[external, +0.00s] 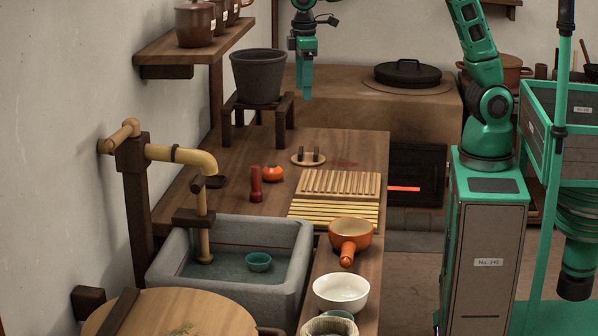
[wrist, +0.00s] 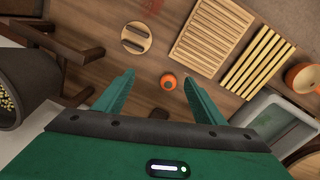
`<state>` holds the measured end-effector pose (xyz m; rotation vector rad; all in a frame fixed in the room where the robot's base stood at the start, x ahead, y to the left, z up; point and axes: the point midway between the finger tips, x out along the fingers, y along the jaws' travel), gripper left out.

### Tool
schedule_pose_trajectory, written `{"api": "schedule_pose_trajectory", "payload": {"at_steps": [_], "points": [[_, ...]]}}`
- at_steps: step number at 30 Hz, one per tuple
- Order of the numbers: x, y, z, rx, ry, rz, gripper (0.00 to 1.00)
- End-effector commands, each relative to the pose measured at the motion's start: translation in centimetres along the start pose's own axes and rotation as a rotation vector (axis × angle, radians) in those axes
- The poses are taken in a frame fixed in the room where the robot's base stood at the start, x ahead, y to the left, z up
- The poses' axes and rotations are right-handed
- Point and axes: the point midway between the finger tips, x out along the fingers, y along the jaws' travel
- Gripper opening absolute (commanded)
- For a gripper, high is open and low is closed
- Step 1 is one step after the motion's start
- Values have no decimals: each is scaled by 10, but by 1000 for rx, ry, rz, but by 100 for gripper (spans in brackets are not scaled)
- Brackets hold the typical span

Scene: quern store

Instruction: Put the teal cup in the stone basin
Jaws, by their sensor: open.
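A small teal cup (external: 258,262) sits inside the grey stone basin (external: 300,250), toward the right of its floor, below the bamboo spout. The cup looks upright. Part of the basin also shows at the right of the wrist view (wrist: 249,111), but I cannot make out the cup there. My gripper (external: 305,92) is high above the back of the wooden counter, far from the basin. In the wrist view my gripper (wrist: 158,88) is open, with nothing between its fingers.
The counter (external: 230,177) holds an orange-red tomato-like object (external: 272,174), a red bottle-like object (external: 255,184), slatted racks (external: 338,183) and an orange pan (external: 350,232). A white bowl (external: 340,292) stands right of the basin. A dark bucket (external: 258,78) stands on a stool at the back.

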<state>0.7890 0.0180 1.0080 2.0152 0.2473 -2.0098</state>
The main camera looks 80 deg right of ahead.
Motion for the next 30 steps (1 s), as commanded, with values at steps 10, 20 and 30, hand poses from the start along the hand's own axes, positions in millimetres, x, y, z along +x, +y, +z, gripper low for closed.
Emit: {"api": "schedule_pose_trajectory", "payload": {"at_steps": [10,20,30], "points": [[-10,88,192,405,-16,-19,64],[21,82,356,749,-28,-64,64],[43,60,412,880,-32,-89,64]]}}
